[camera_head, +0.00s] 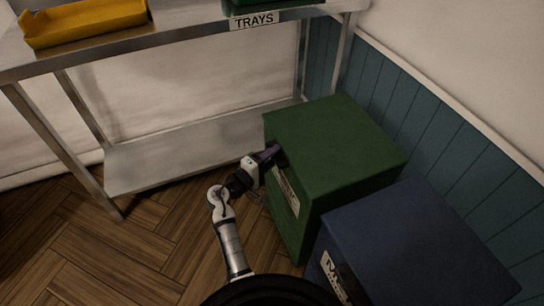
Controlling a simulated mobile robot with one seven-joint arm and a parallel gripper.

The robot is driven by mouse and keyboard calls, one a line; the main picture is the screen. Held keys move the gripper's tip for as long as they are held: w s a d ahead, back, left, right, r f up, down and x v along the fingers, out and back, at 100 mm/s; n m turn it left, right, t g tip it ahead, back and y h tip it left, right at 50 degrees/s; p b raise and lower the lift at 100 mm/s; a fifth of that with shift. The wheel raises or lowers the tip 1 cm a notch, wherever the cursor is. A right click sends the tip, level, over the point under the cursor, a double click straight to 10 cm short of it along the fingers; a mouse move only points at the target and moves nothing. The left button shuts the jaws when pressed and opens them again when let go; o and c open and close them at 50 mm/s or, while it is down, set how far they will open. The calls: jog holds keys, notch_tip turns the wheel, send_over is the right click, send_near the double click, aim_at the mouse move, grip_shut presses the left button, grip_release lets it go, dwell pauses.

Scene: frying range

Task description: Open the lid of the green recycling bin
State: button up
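The green recycling bin (287,221) stands right of the middle, against the panelled wall. Its flat green lid (334,136) lies level on top and looks closed. A pale label shows on its front, partly hidden by my arm. My gripper (279,156) is at the upper front of the bin, near the lid's front edge at the left. Its dark fingers lie against or just in front of the bin face. I cannot tell whether they touch it, or whether they are open or shut.
A blue bin (415,245) stands close beside the green one, at the lower right. A metal shelf unit (190,150) stands behind to the left, with a yellow tray (85,22) and a "TRAYS" label (254,20). The wooden floor (130,255) at the left is clear.

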grip_shut()
dwell(0.3)
